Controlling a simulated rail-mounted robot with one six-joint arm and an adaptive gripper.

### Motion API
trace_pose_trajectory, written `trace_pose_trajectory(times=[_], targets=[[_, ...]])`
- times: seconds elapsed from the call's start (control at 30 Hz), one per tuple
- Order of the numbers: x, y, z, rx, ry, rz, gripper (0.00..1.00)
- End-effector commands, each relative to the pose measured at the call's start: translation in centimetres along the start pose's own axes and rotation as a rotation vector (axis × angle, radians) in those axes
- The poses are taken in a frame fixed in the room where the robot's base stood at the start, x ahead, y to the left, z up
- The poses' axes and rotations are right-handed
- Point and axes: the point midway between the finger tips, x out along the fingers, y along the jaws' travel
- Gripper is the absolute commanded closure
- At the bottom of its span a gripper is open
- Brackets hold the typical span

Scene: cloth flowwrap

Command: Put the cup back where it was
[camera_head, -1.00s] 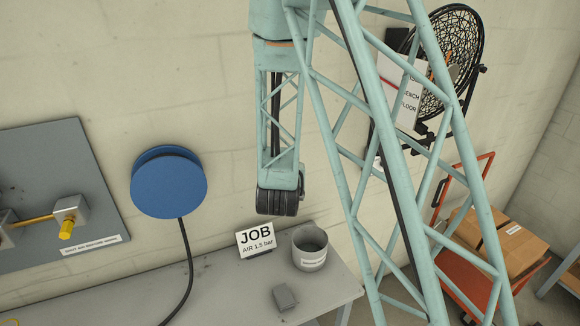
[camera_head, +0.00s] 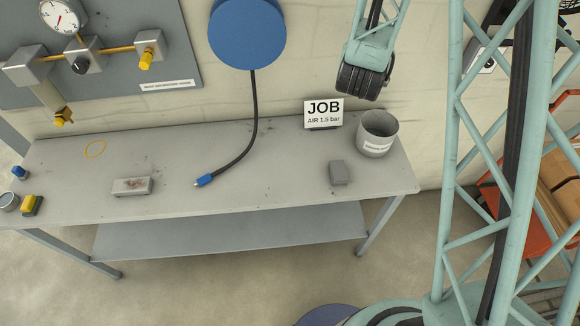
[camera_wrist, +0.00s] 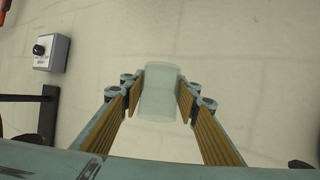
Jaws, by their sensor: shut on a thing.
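A pale, translucent cup (camera_wrist: 158,95) shows in the wrist view between the two fingers of my gripper (camera_wrist: 160,90). The gripper is shut on it, with ribbed orange-brown pads on both sides. A plain light surface lies behind it. The head view shows neither the cup nor my gripper's fingers. In the head view a thin yellow ring (camera_head: 95,149) is marked on the left part of the grey bench (camera_head: 270,185), with nothing standing in it.
A grey labelled bin (camera_head: 377,133), a JOB sign (camera_head: 323,113) and a small grey block (camera_head: 339,172) stand at the bench's right. A hose (camera_head: 245,135) hangs from a blue reel (camera_head: 247,32) onto the bench.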

Motion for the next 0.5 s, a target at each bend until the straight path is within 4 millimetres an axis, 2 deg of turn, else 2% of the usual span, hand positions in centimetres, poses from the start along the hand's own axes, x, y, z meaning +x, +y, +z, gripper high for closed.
trace_pose_trajectory(times=[0.03,0.5], targets=[[0.4,0.0,1.0,0.0,0.0,0.0,0.83],[2.3,-0.1,5.5,0.0,0.0,0.0,0.83]])
